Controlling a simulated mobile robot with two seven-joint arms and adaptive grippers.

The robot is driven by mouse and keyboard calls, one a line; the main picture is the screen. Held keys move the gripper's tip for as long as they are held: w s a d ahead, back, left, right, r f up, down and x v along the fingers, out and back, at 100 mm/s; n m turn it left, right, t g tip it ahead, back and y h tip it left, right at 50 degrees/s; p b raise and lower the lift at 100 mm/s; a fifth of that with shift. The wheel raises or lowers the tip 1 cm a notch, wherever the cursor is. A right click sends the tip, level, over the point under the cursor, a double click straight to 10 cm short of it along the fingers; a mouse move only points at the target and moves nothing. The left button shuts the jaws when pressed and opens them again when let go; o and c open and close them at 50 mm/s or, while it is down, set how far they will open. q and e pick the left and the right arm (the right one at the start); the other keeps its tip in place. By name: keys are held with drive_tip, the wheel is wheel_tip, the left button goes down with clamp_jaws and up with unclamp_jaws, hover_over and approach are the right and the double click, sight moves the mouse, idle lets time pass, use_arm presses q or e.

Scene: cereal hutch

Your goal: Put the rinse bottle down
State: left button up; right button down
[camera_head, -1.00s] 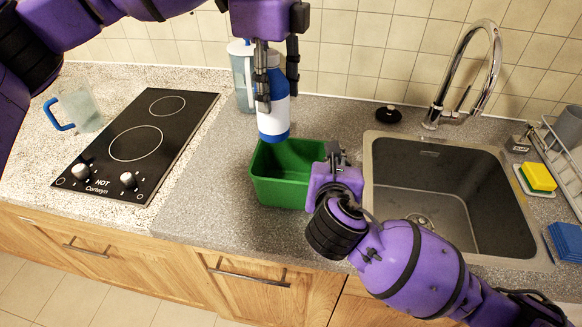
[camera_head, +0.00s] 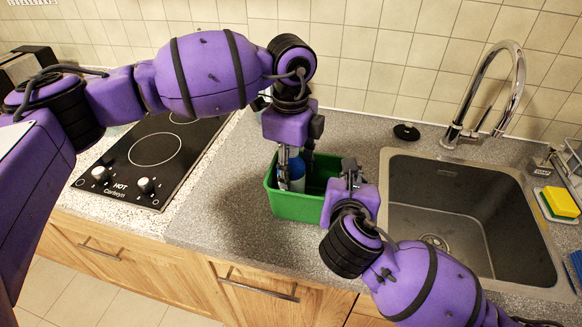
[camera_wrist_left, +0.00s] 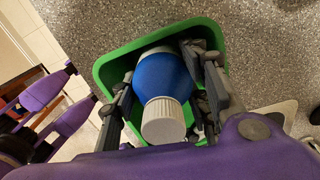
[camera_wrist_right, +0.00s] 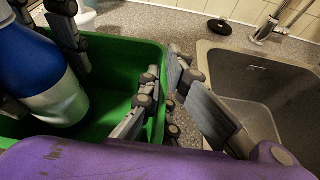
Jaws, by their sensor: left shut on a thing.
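The blue and white rinse bottle (camera_head: 298,173) is inside the green tub (camera_head: 298,207), between the fingers of my left gripper (camera_head: 291,168), which is shut on it. In the left wrist view the bottle (camera_wrist_left: 160,76) shows its blue shoulder and white ribbed cap. In the right wrist view the bottle (camera_wrist_right: 48,72) looks upright, slightly tilted, low in the tub; contact with the floor is unclear. My right gripper (camera_head: 345,172) is at the tub's right wall. In its wrist view, its fingers (camera_wrist_right: 165,85) straddle that wall; whether they pinch it is unclear.
The sink (camera_head: 455,215) with its tall faucet (camera_head: 495,95) lies right of the tub. A black hob (camera_head: 150,160) is on the left. A yellow sponge (camera_head: 560,202) lies beyond the sink. The grey counter (camera_head: 225,205) between hob and tub is clear.

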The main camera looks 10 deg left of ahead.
idle(0.3)
use_arm(q)
drive_tip(key=o, duration=1.5)
drive_tip(key=shift+f, duration=0.15)
drive_tip(key=shift+o, duration=0.2)
wheel_tip(320, 180, up, 12)
drive_tip(key=shift+r, duration=0.2)
use_arm(e)
drive_tip(key=c, duration=1.9)
unclamp_jaws()
drive_tip(key=shift+o, duration=0.2)
